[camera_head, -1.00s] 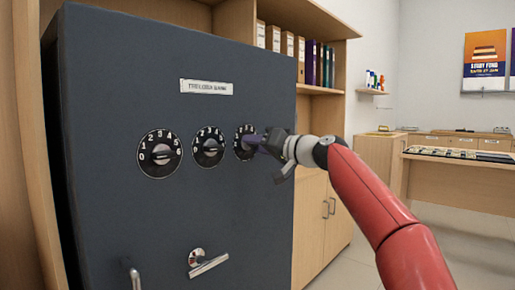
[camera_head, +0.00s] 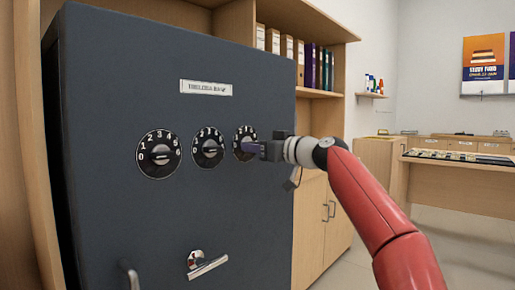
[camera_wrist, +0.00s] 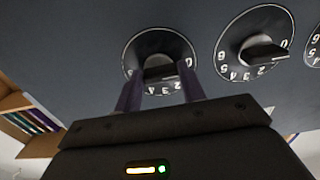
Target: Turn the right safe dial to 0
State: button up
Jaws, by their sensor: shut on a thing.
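The right safe dial (camera_head: 240,134) is a black disc with white numerals on the dark grey safe door. My gripper (camera_head: 254,148) is at this dial and covers its lower right part in the head view. In the wrist view, the same dial (camera_wrist: 160,37) shows its knob (camera_wrist: 158,68) between my two purple fingers (camera_wrist: 161,86). The fingers are shut on the knob. A 0 shows near the right finger in the wrist view. Which numeral the knob points at is hard to tell, as the fingers hide part of it.
The middle dial (camera_head: 208,148) and the left dial (camera_head: 159,155) sit to the left on the same door. A chrome handle (camera_head: 207,266) is below them, and a label plate (camera_head: 206,88) above. Shelves with binders (camera_head: 309,62) stand behind the safe at right.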

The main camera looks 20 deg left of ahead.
jog(key=shift+f, duration=0.25)
jog(key=o, duration=1)
jog(key=shift+r, duration=0.15)
jog(key=shift+d, duration=0.1)
jog(key=shift+b+v, duration=2.2)
jog(key=shift+v, duration=1.6)
